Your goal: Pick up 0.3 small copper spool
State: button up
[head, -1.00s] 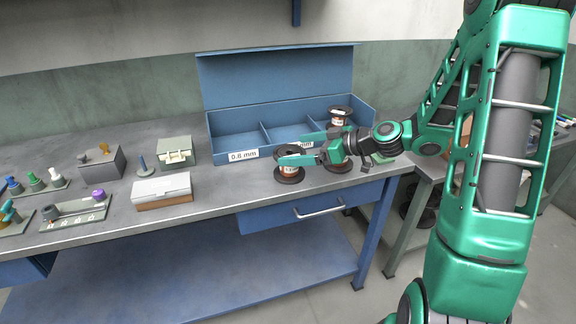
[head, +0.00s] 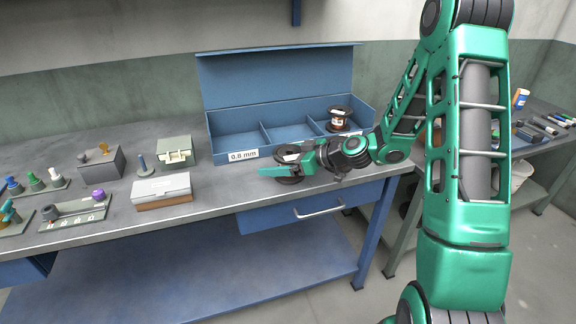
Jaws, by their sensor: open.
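A small dark-flanged copper spool (head: 287,149) stands on the workbench in front of the blue box. Its label is covered, so I cannot read its size. My gripper (head: 272,168) is open at this spool, with its near green finger crossing in front of the spool's middle. The far finger is mostly hidden, so I cannot tell if the fingers touch the spool. Another spool (head: 339,119) with a pale label sits in the right compartment of the box, its size unreadable.
The open blue box (head: 222,147) has three compartments; the left one is marked 0.8 mm, and the left and middle look empty. A grey-lidded case (head: 161,187), a small drawer box (head: 175,151) and peg holders (head: 78,213) stand to the left. The bench's front edge is close.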

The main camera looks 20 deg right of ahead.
jog(key=c, duration=1.7)
jog(key=shift+r, duration=0.1)
